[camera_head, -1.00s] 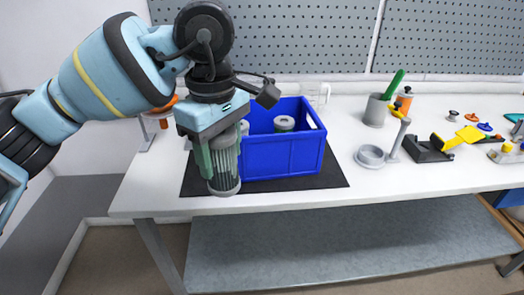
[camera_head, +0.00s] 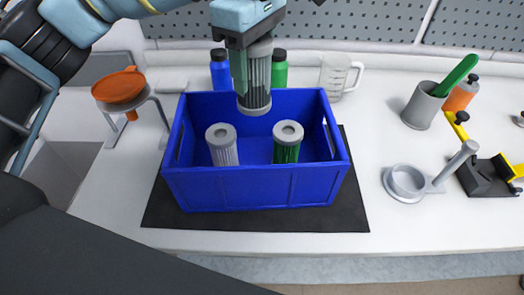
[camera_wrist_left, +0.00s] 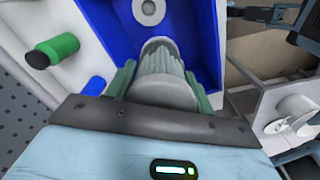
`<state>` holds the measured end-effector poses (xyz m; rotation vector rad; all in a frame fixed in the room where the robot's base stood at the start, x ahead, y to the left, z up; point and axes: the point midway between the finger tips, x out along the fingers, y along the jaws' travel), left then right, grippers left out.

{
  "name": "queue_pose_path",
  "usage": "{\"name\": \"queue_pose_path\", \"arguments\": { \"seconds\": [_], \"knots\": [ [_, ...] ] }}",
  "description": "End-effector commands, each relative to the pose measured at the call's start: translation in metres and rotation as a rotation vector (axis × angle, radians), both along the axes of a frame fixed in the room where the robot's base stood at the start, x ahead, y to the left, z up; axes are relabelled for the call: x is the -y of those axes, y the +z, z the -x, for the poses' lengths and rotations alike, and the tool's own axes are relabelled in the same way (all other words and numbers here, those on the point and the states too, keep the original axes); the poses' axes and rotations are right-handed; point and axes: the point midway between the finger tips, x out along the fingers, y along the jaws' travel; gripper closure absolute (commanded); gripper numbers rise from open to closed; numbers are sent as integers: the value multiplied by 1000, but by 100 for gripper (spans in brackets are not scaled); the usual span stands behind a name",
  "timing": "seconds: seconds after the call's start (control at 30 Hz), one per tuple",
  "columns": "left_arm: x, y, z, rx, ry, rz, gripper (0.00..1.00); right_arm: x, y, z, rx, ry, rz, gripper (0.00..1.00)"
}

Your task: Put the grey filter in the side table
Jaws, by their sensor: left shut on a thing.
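My left gripper (camera_head: 250,72) is shut on the grey filter (camera_head: 258,88), a pleated cylinder with grey end caps. It holds the filter upright, over the back part of the blue crate in the head view. The held filter (camera_wrist_left: 163,75) also shows between the green fingers in the left wrist view. A pale filter (camera_head: 223,152) and a green filter (camera_head: 287,151) stand inside the crate. A plain grey surface (camera_head: 62,172) lies left of the workbench; I cannot tell whether it is the side table.
The blue crate (camera_head: 255,193) stands on a black mat (camera_head: 345,205). Blue (camera_head: 220,72) and green (camera_head: 279,70) bottles and a measuring jug (camera_head: 335,78) stand behind it. An orange funnel (camera_head: 119,86) on a stand is left; a grey ring holder (camera_head: 407,183) is right.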

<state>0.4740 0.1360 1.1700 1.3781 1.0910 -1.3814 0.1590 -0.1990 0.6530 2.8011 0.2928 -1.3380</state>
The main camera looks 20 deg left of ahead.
Motion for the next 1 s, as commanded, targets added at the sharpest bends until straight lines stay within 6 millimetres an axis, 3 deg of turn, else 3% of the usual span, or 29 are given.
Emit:
{"name": "queue_pose_path", "arguments": {
  "seconds": [0.17,0.27,0.7,0.83,1.0],
  "knots": [
    [0,-1,0,0,0,0,71,0,-3,7,-15,0,1,100],
    [-1,-12,0,-2,0,-3,71,0,-4,11,-22,-1,0,100],
    [-1,-108,1,-2,1,-1,71,-1,1,4,-6,-3,-3,100],
    [0,-126,1,0,0,0,71,-1,3,0,2,-3,-4,100],
    [0,-135,0,1,0,0,71,-1,3,-2,6,-4,-4,100]
  ]
}}
